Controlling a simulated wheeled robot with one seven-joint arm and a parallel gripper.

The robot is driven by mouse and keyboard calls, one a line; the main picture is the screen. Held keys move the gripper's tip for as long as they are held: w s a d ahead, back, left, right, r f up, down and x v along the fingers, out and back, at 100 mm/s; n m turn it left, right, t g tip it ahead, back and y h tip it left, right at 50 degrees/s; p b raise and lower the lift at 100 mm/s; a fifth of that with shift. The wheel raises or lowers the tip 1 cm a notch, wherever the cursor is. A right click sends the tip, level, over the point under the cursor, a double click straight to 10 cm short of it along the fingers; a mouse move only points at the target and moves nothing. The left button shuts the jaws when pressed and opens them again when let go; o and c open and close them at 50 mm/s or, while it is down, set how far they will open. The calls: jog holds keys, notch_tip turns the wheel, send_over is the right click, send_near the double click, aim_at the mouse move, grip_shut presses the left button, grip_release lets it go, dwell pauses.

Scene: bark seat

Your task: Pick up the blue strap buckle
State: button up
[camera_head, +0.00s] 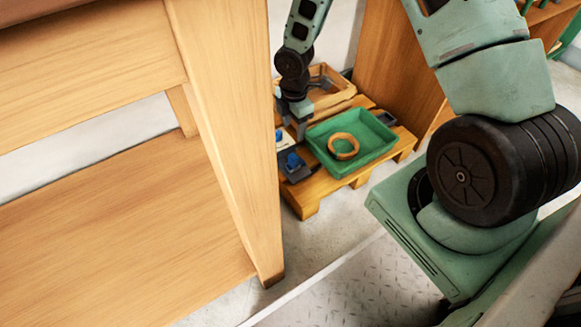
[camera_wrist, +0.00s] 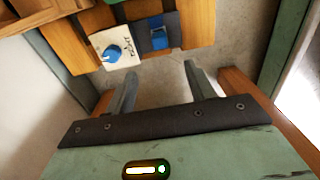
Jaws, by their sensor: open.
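A blue blocky piece, which looks like the strap buckle (camera_head: 291,161), lies on a small dark tray (camera_head: 296,176) at the pallet's near left corner. In the wrist view the blue buckle (camera_wrist: 158,38) sits on the dark tray (camera_wrist: 172,30), beyond my fingertips. A second, rounder blue piece (camera_wrist: 113,53) is on a white card (camera_wrist: 100,41) to its left; its exact kind is unclear. My gripper (camera_wrist: 160,72) is open, with nothing between its fingers. In the head view my gripper (camera_head: 299,125) hangs above the pallet's left side, its fingers partly hard to make out.
A green tray (camera_head: 372,160) holding a tan ring (camera_head: 343,146) stands on the wooden pallet (camera_head: 330,184), right of the dark tray. A wooden box (camera_head: 330,92) is behind it. A large wooden table leg (camera_head: 235,140) stands close on the left. Open floor lies in front.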

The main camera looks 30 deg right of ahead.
aim_at(293, 156)
notch_tip(293, 156, down, 10)
jog(key=b, duration=0.5)
jog(key=shift+r+b, duration=0.1)
jog(key=shift+b, duration=0.3)
notch_tip(293, 156, down, 5)
jog(key=b, duration=0.5)
jog(key=shift+c, duration=0.3)
jog(key=c, duration=1.1)
jog(key=shift+r, duration=0.1)
